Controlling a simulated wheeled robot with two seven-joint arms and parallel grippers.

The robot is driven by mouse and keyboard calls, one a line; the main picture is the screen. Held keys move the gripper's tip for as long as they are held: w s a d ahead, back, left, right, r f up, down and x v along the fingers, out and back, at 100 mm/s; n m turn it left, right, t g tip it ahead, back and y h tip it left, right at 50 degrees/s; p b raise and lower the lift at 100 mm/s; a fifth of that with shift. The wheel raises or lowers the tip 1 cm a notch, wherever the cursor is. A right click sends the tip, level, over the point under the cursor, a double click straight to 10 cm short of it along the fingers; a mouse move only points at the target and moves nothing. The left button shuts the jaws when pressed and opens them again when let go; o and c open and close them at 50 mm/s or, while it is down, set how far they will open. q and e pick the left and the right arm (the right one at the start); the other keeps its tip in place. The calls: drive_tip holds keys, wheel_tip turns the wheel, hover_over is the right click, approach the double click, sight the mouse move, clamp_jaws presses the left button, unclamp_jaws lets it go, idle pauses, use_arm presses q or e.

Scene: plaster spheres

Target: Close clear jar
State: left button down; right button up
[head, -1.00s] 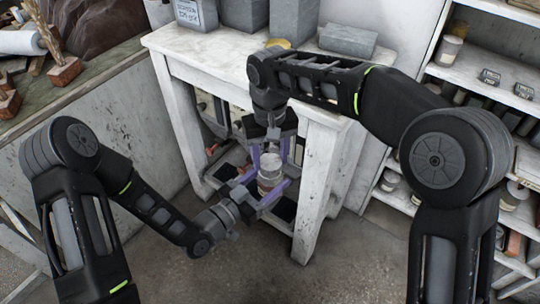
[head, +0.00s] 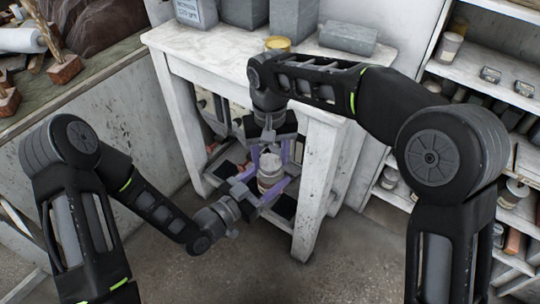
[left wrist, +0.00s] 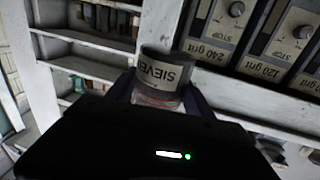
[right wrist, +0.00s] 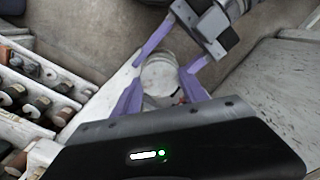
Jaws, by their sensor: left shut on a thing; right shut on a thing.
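The clear jar (head: 269,182) is upright below the edge of the white table, with pale contents; its label, partly reading "SIEVE", shows upside down in the left wrist view (left wrist: 167,72). My left gripper (head: 271,190) is shut on the jar from the side. My right gripper (head: 269,160) points down from above and is shut on the pale round lid (right wrist: 160,76) at the jar's top. Whether the lid is fully seated on the rim cannot be told. The fingers and the gripper bodies hide part of the jar.
The white table (head: 215,42) carries grey blocks (head: 348,38) and a yellow tin (head: 277,43). Its leg (head: 313,190) stands close to the right of the jar. Labelled grit bins (left wrist: 290,35) sit underneath. Shelves (head: 480,60) stand at the right. The floor in front is clear.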

drive_tip(key=m, duration=0.4)
drive_tip(key=shift+m, duration=0.3)
drive_tip(key=m, duration=0.5)
drive_tip(key=shift+m, duration=0.4)
drive_tip(key=m, duration=0.5)
drive_tip(key=shift+m, duration=0.3)
drive_tip(key=m, duration=0.2)
drive_tip(key=shift+m, duration=0.4)
drive_tip(key=m, duration=0.5)
drive_tip(key=shift+m, duration=0.4)
drive_tip(key=m, duration=0.5)
drive_tip(key=shift+m, duration=0.3)
drive_tip(key=m, duration=0.2)
drive_tip(key=shift+s+f+m, duration=0.15)
drive_tip(key=shift+f+m, duration=0.1)
drive_tip(key=shift+m, duration=0.05)
drive_tip(key=m, duration=0.2)
drive_tip(key=f, duration=0.1)
drive_tip(key=shift+s+d+m, duration=0.15)
drive_tip(key=shift+d+m, duration=0.1)
drive_tip(key=shift+m, duration=0.15)
drive_tip(key=shift+r+m, duration=0.1)
drive_tip(key=shift+m, duration=0.5)
drive_tip(key=shift+w+a+r+m, duration=0.2)
drive_tip(key=shift+r+m, duration=0.3)
